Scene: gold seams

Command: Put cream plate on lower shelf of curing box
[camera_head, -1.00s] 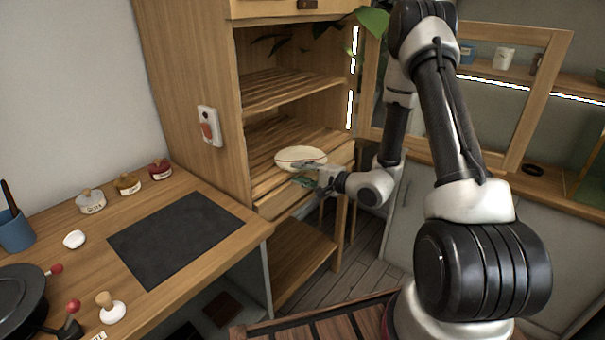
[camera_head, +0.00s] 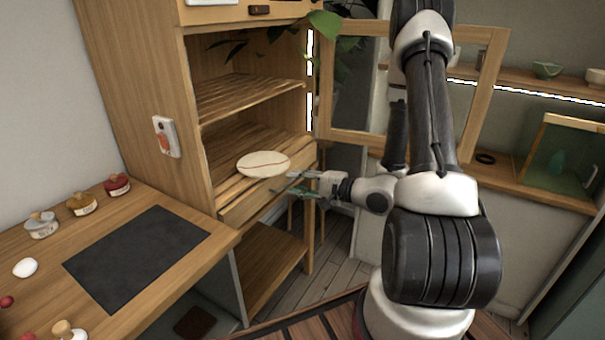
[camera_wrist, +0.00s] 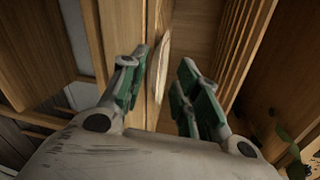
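In the wrist view the plate (camera_wrist: 162,65) shows edge-on beyond the fingers. My gripper's green-padded fingers (camera_wrist: 160,95) are spread with nothing between them. The plate's far rim and the shelf behind it are partly in shadow.
The upper slatted shelf (camera_head: 248,95) is empty. A glazed door (camera_head: 400,90) stands open at the right of the box, behind my arm. Leaves (camera_head: 325,25) hang at the top. A counter with a dark mat (camera_head: 138,255) and several small jars is at left.

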